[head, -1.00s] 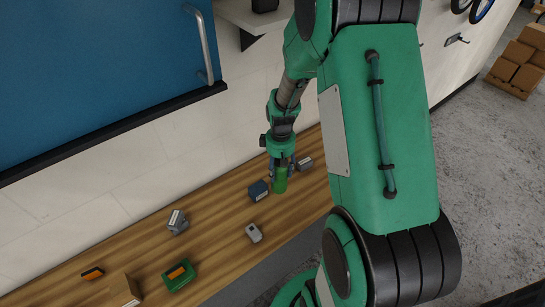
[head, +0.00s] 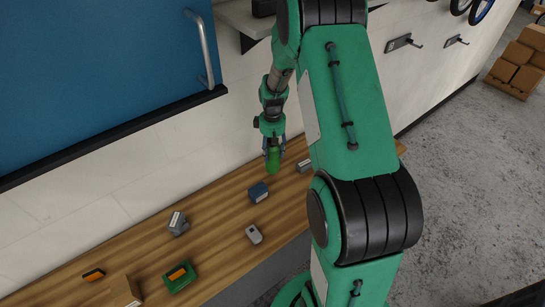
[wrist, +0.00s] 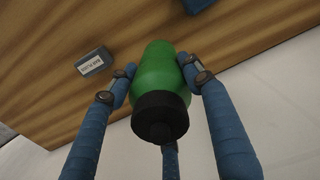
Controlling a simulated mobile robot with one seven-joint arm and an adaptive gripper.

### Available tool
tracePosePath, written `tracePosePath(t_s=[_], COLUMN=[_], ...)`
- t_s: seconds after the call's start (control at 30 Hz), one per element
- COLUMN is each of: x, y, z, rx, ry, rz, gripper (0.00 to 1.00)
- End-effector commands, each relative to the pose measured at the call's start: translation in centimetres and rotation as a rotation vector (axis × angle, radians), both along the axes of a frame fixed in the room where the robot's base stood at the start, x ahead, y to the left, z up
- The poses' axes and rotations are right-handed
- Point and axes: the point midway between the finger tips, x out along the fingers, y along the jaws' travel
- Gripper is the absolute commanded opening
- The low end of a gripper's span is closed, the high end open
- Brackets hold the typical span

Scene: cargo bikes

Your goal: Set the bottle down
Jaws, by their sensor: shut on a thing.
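The bottle (head: 273,158) is green, and in the wrist view (wrist: 158,75) it shows a black cap facing the camera. My gripper (head: 273,148) is shut on the bottle, with blue fingers on both sides of it and a third finger below it in the wrist view (wrist: 158,90). In the head view the bottle hangs upright from the fingers near the back edge of the wooden bench (head: 225,215). It appears to be above the bench top; the exact gap cannot be told.
A blue box (head: 258,192) and a grey box (head: 304,165) sit near the bottle. Farther left are a grey item (head: 178,224), a grey device (head: 254,234), a green box (head: 180,277), an orange-black item (head: 93,275) and a cardboard box (head: 127,292). A white wall (head: 130,170) stands behind.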

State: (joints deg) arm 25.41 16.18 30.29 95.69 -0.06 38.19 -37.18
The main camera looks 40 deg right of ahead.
Motion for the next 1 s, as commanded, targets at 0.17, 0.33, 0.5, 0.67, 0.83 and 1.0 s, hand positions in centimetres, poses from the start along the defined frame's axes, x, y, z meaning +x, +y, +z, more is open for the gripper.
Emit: tracePosePath(t_s=[0.17,0.33,0.5,0.67,0.83,1.0], x=[0.0,0.0,-0.1,0.0,0.0,0.0], y=[0.0,0.0,0.0,0.0,0.0,0.0], z=[0.0,-0.4,-2.1,-3.3,-3.5,-3.5], rx=[0.0,0.0,0.001,0.0,-0.001,0.0], ry=[0.0,0.0,0.001,0.0,-0.001,-0.001], rz=[0.0,0.0,0.0,0.0,0.0,0.0], gripper=[0.23,0.23,0.23,0.23,0.23,0.23])
